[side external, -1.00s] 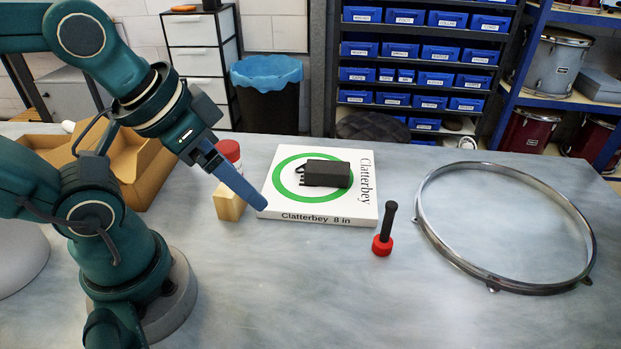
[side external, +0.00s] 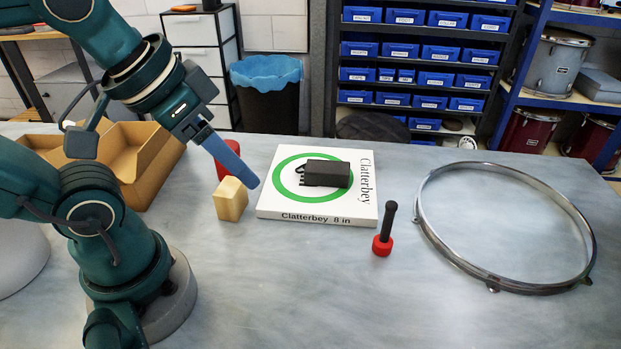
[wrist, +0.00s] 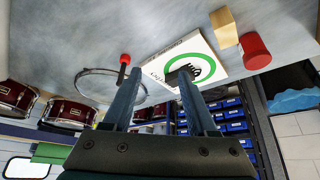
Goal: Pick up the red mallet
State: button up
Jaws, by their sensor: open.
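The red mallet (side external: 382,246) stands upright on the bench with its red head down and its black handle pointing up. It also shows in the wrist view (wrist: 123,64), beyond the left finger. My gripper (side external: 254,183) is to the left of the mallet in the side view, raised near the left edge of the white box. In the wrist view my gripper (wrist: 158,84) has its two blue fingers spread apart with nothing held between them. The mallet is well apart from the fingers.
A white Clatterbey box (side external: 277,211) with a black object (side external: 326,173) on it lies left of the mallet. A wooden block (side external: 230,202) and a red cylinder (side external: 222,168) stand near my gripper. A metal hoop (side external: 436,244) lies right. The front bench is clear.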

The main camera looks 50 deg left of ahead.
notch_tip(320, 180, up, 2)
jog(key=m+t+y, duration=0.4)
jog(key=m+t, duration=0.3)
jog(key=m, duration=2.5)
send_over(389, 212)
jog(key=s, duration=0.1)
jog(key=shift+m, duration=0.3)
notch_tip(389, 212, down, 12)
jog(key=shift+w+d, duration=0.1)
jog(key=shift+d, duration=0.05)
jog(key=shift+w+f, duration=0.1)
jog(key=shift+f, duration=0.45)
jog(key=shift+x, duration=2.45)
